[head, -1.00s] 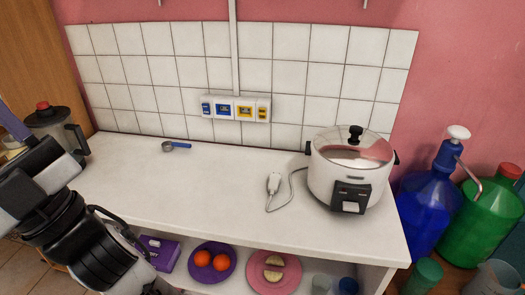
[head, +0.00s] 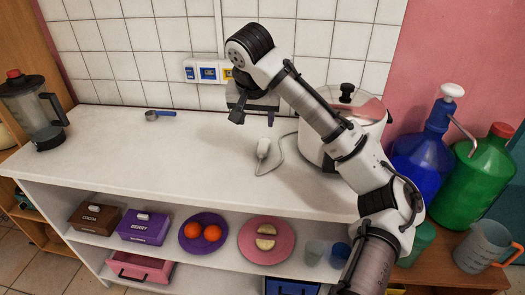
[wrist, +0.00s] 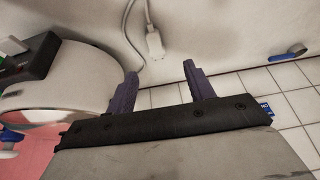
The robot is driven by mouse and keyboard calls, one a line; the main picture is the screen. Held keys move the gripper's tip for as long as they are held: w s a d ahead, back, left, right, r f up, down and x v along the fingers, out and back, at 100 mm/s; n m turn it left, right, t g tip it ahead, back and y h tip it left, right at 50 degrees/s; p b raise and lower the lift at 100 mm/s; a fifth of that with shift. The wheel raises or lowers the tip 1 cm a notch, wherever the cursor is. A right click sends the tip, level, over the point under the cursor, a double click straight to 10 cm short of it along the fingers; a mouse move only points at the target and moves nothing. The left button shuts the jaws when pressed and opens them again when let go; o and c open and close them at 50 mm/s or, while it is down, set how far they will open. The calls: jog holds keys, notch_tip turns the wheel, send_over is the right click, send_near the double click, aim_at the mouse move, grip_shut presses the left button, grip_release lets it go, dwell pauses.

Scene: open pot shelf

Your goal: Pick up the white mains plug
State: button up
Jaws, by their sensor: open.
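The white mains plug (head: 263,148) lies on the white countertop, left of the rice cooker, with its cord running toward the cooker. In the wrist view the plug (wrist: 155,44) shows beyond my fingertips, between them sideways, with bare counter around it. My gripper (head: 254,120) is above the counter, near the tiled wall and a little left of the plug. In the wrist view its two purple fingers (wrist: 159,74) are spread apart with nothing between them. The gripper does not touch the plug. My arm hides part of the rice cooker (head: 312,150) in the head view.
Wall sockets (head: 208,73) are behind my gripper. Large blue (head: 422,155) and green (head: 468,180) bottles stand at right.

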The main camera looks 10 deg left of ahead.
send_over(262, 149)
jog(key=s, duration=0.3)
jog(key=f, duration=0.7)
jog(key=shift+w+d+f, duration=0.1)
jog(key=shift+w+d, duration=0.05)
jog(key=shift+w, duration=0.1)
jog(key=shift+p+x, duration=0.3)
jog(key=shift+x, duration=2.75)
jog(key=shift+s, duration=0.15)
grip_shut()
